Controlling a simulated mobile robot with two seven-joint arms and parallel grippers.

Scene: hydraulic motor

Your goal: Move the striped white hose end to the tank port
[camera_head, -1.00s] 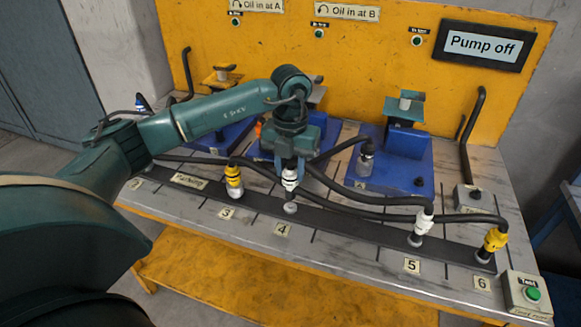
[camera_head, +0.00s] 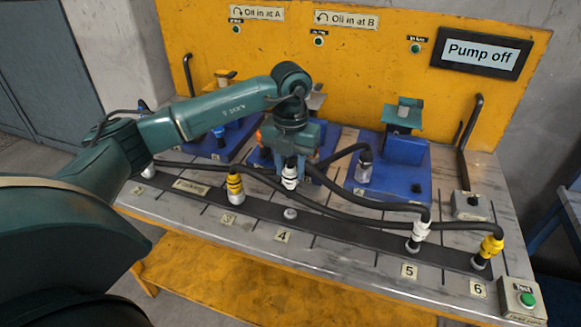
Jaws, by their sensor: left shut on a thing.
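My left gripper (camera_head: 290,165) points down over the middle of the bench and is shut on a white hose end (camera_head: 290,180). Stripes are too small to make out. The hose end hangs apart from a bare round port (camera_head: 290,214) behind label 4. I cannot tell which port is the tank port. My right gripper is not in view.
Yellow hose ends stand at position 3 (camera_head: 235,188) and position 6 (camera_head: 488,250). Blue blocks (camera_head: 400,165) and a yellow panel (camera_head: 390,60) reading "Pump off" stand behind. A green button box (camera_head: 523,300) is at front right.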

